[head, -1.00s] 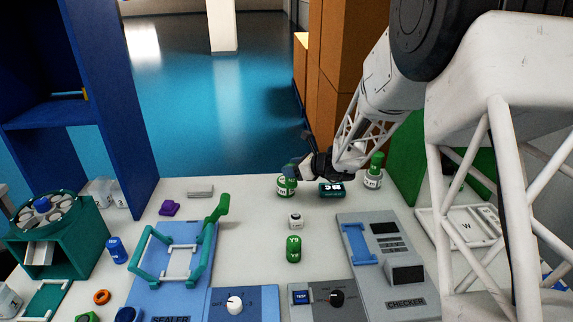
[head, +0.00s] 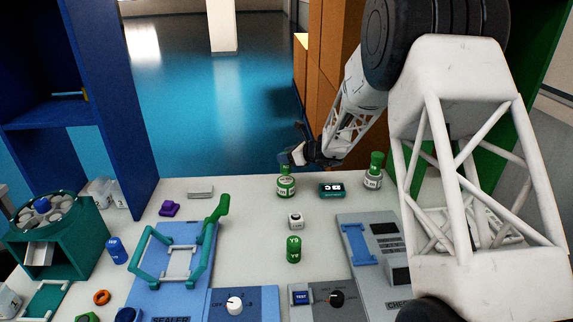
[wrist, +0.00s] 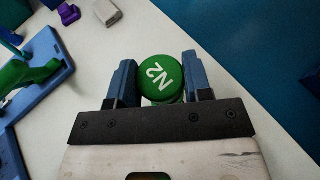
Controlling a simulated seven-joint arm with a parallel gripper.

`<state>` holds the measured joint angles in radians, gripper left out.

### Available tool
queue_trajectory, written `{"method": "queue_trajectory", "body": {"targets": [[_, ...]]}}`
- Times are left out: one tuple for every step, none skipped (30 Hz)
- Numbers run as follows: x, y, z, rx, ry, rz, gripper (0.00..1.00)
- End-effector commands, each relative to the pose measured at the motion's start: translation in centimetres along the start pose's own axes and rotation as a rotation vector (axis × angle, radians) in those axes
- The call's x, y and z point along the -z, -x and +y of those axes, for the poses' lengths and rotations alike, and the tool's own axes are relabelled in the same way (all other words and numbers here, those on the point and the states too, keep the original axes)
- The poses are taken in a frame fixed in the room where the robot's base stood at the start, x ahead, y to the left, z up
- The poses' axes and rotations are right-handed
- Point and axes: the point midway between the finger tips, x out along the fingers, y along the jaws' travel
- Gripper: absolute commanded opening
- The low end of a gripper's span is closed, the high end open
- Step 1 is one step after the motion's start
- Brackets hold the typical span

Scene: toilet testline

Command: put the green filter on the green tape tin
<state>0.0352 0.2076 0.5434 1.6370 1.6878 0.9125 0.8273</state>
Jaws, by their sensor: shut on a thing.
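My gripper (head: 290,157) is above a white-and-green bottle-shaped thing (head: 286,188) at the back middle of the table. A green rounded piece marked Y9 (head: 294,249) stands in the middle of the table. A dark green box marked BC (head: 331,190) lies at the back. No label clearly tells which is the filter or the tape tin.
Another green-and-white bottle (head: 373,172) stands to the right.

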Motion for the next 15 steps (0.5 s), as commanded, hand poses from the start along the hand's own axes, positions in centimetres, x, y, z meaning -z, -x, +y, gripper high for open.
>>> {"method": "queue_trajectory", "body": {"targets": [[0.0,0.0,0.0,0.0,0.0,0.0,0.21],[0.0,0.0,0.0,0.0,0.0,0.0,0.21],[0.0,0.0,0.0,0.0,0.0,0.0,0.21],[0.0,0.0,0.0,0.0,0.0,0.0,0.21],[0.0,0.0,0.0,0.0,0.0,0.0,0.21],[0.1,0.0,0.0,0.0,0.0,0.0,0.21],[0.1,0.0,0.0,0.0,0.0,0.0,0.21],[0.3,-0.1,0.0,-0.001,-0.001,0.0,0.21],[0.5,-0.2,0.0,-0.001,-0.001,0.001,0.21],[0.8,-0.3,0.0,-0.001,-0.001,0.001,0.21],[1.1,-0.4,0.1,-0.001,-0.001,0.001,0.21],[1.5,-0.6,0.1,-0.001,-0.001,0.001,0.21],[1.8,-0.7,0.1,-0.001,-0.002,0.001,0.21],[2.1,-0.8,0.1,-0.001,-0.002,0.001,0.21],[2.5,-1.0,0.1,-0.001,-0.003,0.001,0.21]]}}
